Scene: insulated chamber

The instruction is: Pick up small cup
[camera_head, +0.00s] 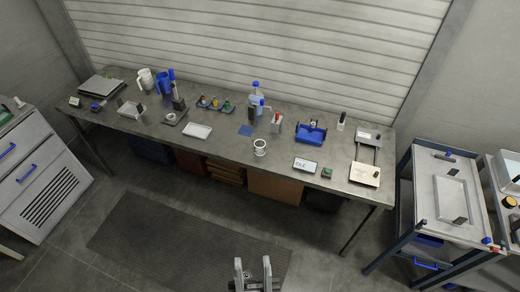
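A small white cup (260,147) with a dark band stands upright near the front edge of the long grey table (225,150), at about its middle. My gripper (253,268) is at the bottom of the picture, over the floor in front of the table. Its two fingers are apart with nothing visible between them. It is well away from the cup and does not touch it. Part of my gripper is cut off by the picture's lower edge.
A white tray (197,131) lies left of the cup; a labelled white box (305,165) lies to its right. A blue bin (311,133), a bottle (257,100) and jugs (146,79) stand farther back. Carts (448,195) are at the right.

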